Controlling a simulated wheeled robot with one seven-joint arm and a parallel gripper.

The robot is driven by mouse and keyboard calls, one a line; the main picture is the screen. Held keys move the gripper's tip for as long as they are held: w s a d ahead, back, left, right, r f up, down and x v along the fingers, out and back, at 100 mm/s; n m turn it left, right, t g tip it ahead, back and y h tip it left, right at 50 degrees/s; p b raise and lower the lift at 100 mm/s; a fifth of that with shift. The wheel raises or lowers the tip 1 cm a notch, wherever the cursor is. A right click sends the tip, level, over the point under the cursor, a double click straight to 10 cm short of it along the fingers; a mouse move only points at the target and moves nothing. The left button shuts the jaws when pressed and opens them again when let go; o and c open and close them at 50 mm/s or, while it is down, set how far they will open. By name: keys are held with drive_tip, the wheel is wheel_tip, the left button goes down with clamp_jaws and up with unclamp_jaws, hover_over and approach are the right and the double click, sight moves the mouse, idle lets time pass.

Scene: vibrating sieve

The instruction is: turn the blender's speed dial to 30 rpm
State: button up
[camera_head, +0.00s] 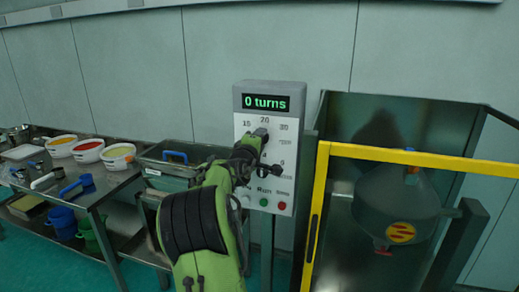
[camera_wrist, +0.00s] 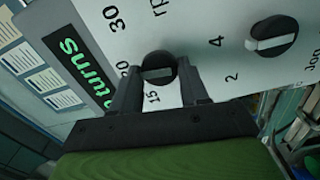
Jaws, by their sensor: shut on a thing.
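The control panel (camera_head: 240,120) stands on a post, and its green display (camera_head: 265,103) reads "0 turns". Its upper dial, the speed dial (camera_wrist: 158,66), is round and black with a light grey bar, by the marks 15, 20 and 30 and the letters rpm. My gripper (camera_wrist: 160,82) is shut on this dial, with one dark finger on each side of it. In the head view my gripper (camera_head: 257,143) covers most of the dial. I cannot tell exactly which mark the bar points to. The blender's grey vessel (camera_head: 395,205) hangs behind a yellow-framed gate.
A second dial (camera_wrist: 272,36) with a pale bar sits beside the speed dial, by 2 and 4. Green (camera_head: 264,202) and red (camera_head: 282,206) buttons are low on the panel. The yellow gate frame (camera_head: 415,158) stands close at right. A table (camera_head: 100,195) with containers is at left.

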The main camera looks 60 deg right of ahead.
drive_tip(key=shift+f+m+b, duration=0.1)
drive_tip(key=shift+m+b, duration=2.45)
drive_tip(key=shift+m, duration=1.55)
drive_tip(key=o, duration=1)
drive_tip(key=shift+o, duration=0.2)
drive_tip(key=s+a+b, duration=0.1)
drive_tip(key=s+a, duration=0.1)
drive_tip(key=a, duration=1.3)
drive_tip(key=shift+s+a+b, duration=0.25)
drive_tip(key=shift+a+b, duration=0.1)
